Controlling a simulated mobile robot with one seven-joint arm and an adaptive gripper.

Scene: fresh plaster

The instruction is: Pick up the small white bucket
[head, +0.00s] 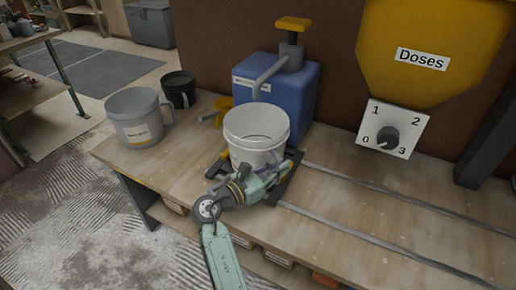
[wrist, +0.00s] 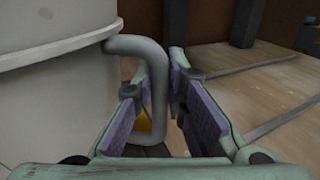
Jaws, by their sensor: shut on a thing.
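The small white bucket (head: 256,128) stands upright near the middle of the bench, in front of the blue pump container. In the wrist view its pale wall (wrist: 50,85) fills the left side, and a grey tube handle (wrist: 158,90) comes off it. My gripper (head: 278,176) is at the bucket's lower front right. In the wrist view the fingers (wrist: 168,95) have the handle between them, and they are shut on it. The bucket's base is partly hidden behind my gripper, so I cannot tell whether it touches the dark support under it.
A blue container with a yellow-topped pump (head: 290,90) stands close behind the bucket. A grey jug (head: 138,122) and a black cup (head: 179,88) are to the left. A yellow dispenser marked Doses (head: 425,85) hangs at right. Two metal rails (head: 400,199) cross the clear right side.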

